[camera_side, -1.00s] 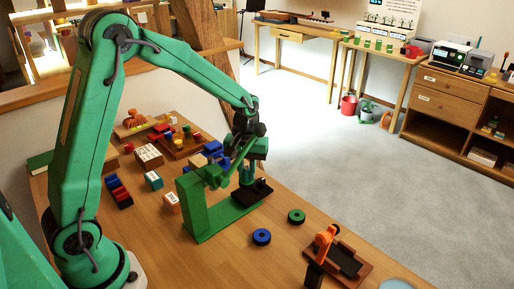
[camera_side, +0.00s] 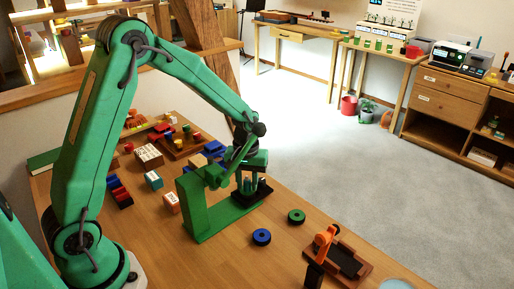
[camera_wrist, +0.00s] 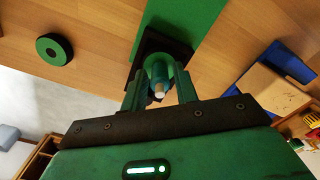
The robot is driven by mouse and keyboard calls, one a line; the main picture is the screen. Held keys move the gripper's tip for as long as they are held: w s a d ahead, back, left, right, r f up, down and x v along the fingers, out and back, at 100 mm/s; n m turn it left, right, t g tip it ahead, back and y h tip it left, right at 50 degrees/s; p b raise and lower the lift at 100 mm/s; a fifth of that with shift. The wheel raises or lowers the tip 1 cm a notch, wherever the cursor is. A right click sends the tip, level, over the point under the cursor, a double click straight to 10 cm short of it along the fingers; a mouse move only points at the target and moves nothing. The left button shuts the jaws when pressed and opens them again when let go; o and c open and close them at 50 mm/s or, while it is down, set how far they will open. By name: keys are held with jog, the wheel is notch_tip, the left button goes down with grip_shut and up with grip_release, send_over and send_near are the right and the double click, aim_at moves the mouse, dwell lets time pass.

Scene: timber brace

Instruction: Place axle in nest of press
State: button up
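The press is a green frame (camera_side: 200,222) standing on the table in the side view. Its black nest block (camera_side: 266,191) is at the far end of its base; it also shows in the wrist view (camera_wrist: 176,45). My gripper (camera_side: 248,186) points down at this block, its fingertips close to it. In the wrist view my gripper (camera_wrist: 162,75) has its fingers on either side of the blue-green axle (camera_wrist: 159,73), which has a pale end facing the camera. The fingers appear shut on the axle. The axle is upright over the nest; its lower end is hidden, so its seating cannot be told.
A blue ring (camera_side: 261,237) and a green ring (camera_side: 296,216) lie right of the press. An orange device on a brown tray (camera_side: 352,262) is at the front right. Several blocks and a wooden tray stand behind and left of the press.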

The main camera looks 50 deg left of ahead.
jog(key=shift+o, duration=0.7)
jog(key=shift+r, duration=0.1)
notch_tip(320, 180, up, 12)
dwell(0.3)
